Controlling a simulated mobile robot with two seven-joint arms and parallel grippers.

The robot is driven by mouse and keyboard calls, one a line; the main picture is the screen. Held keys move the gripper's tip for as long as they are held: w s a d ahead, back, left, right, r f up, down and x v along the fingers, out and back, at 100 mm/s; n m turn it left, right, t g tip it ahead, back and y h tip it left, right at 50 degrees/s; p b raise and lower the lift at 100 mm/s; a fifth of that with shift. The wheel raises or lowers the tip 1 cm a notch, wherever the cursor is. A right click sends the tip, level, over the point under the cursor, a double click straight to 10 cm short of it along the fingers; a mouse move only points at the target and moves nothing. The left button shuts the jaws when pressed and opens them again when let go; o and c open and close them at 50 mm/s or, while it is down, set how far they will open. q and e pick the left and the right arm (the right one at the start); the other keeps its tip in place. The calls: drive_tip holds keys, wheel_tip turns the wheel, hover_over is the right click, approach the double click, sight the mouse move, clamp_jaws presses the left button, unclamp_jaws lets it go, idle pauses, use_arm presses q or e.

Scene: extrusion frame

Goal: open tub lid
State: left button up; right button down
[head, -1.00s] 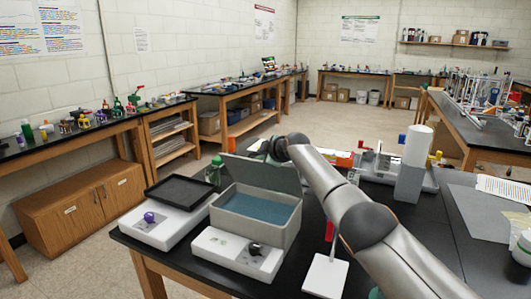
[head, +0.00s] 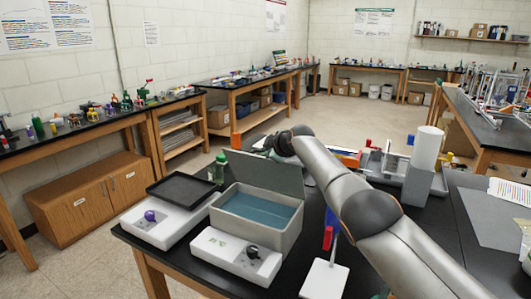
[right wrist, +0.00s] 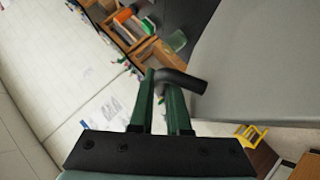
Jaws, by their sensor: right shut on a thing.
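The grey tub (head: 268,232) stands on the black bench with its lid (head: 262,174) raised along the back edge, leaning slightly back. Its inside shows blue-green. My right gripper (right wrist: 165,90) has green fingers and is shut on the dark bent handle (right wrist: 185,80) of the lid, whose grey face (right wrist: 260,70) fills the right of the right wrist view. In the head view my right arm reaches over to the lid's far side, and the fingers are hidden there. My left gripper is not in view.
A white box with a black knob (head: 235,256) stands before the tub. Left of it is a white unit with a purple knob (head: 160,222) and black tray (head: 182,187). A green bottle (head: 219,168) stands behind. A white plate (head: 325,279) lies at front right.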

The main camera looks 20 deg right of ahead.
drive_tip(key=c, duration=1.2)
unclamp_jaws()
drive_tip(key=shift+s+d+r, duration=0.15)
drive_tip(key=shift+d+r, duration=0.1)
drive_tip(key=shift+s+r, duration=0.25)
drive_tip(key=shift+s+a+b, duration=0.15)
drive_tip(key=shift+s+b, duration=0.15)
drive_tip(key=shift+s, duration=0.45)
drive_tip(key=shift+b+v, duration=1.15)
drive_tip(key=shift+v, duration=3.85)
drive_tip(key=shift+w+r, duration=0.1)
